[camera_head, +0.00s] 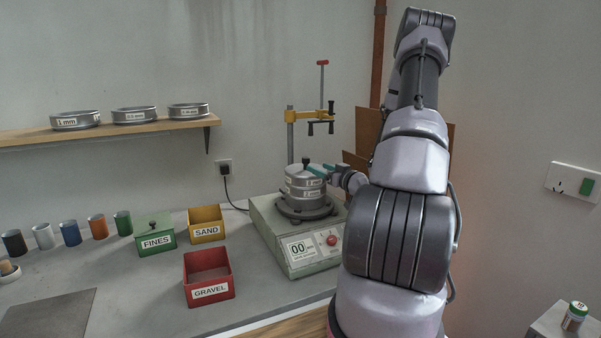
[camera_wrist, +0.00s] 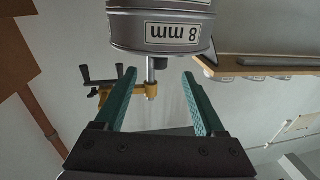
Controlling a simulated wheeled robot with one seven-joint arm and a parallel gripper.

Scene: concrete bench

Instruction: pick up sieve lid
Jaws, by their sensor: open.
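The sieve lid (camera_head: 305,171) is a grey disc with a dark knob (camera_head: 306,160). It sits on top of the sieve stack (camera_head: 305,190) on the shaker. My gripper (camera_head: 318,169) is open, with teal fingers at lid height on the right side of the stack, close to the knob. The wrist view is upside down. There the stack, with an "8 mm" label (camera_wrist: 179,32), fills the top, beyond my open fingers (camera_wrist: 168,88). Nothing is held between them.
A stand with a yellow clamp (camera_head: 308,115) rises behind the stack. The shaker (camera_head: 271,240) shows "00". Red (camera_head: 208,280), yellow (camera_head: 206,224) and green (camera_head: 155,232) boxes stand to its left. Three sieves sit on the wall shelf (camera_head: 100,133). The bench front is largely clear.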

